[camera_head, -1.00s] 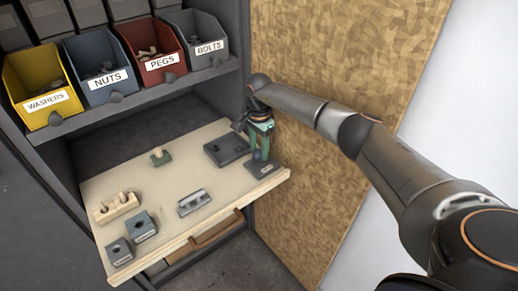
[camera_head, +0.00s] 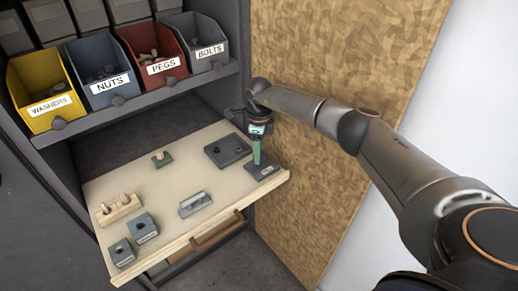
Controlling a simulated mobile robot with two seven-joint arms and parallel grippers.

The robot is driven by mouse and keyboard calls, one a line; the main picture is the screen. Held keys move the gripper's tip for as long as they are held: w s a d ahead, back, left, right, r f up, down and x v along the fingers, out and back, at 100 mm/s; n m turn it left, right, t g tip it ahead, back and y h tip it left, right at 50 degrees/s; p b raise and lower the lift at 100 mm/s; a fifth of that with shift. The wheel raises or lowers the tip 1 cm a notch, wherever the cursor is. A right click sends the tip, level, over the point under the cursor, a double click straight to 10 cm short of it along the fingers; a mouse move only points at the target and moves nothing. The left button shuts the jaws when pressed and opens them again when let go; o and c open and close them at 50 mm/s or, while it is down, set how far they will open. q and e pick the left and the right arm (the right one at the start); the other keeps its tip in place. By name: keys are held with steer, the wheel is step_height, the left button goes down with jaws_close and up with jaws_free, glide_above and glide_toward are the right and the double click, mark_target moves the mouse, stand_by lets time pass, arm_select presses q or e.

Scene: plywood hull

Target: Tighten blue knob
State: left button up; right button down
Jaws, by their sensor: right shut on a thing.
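My right gripper (camera_head: 257,160) reaches down from its arm over the right end of the pale work board. Its green fingers are shut, with their tips low over a small grey labelled block (camera_head: 267,171). The blue knob does not show apart from the fingers; what lies between the tips is hidden by them. My left gripper is not in view.
A dark square plate (camera_head: 227,150) sits close left of the gripper. Labelled bins stand above; a wood panel (camera_head: 335,95) is right.

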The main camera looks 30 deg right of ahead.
steer(key=m, duration=0.2)
steer(key=m+p, duration=0.1)
steer(key=shift+r+m, duration=0.2)
steer(key=shift+m, duration=0.2)
steer(key=m+p, duration=0.1)
steer(key=m, duration=0.2)
steer(key=shift+m, duration=0.3)
steer(key=m+p, duration=0.2)
steer(key=m, duration=0.2)
steer(key=shift+d+m, duration=0.1)
steer(key=shift+m, duration=0.2)
arm_select(q)
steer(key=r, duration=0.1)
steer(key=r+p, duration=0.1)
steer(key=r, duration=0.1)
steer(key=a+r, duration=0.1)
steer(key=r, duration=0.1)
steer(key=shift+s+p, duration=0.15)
steer(key=shift+p, duration=0.15)
arm_select(e)
steer(key=m, duration=0.4)
steer(key=shift+w+m, duration=0.15)
steer(key=shift+m, duration=0.15)
steer(key=c, duration=0.7)
jaws_free()
steer(key=o, duration=0.4)
steer(key=shift+f, duration=0.1)
steer(key=shift+c, duration=0.2)
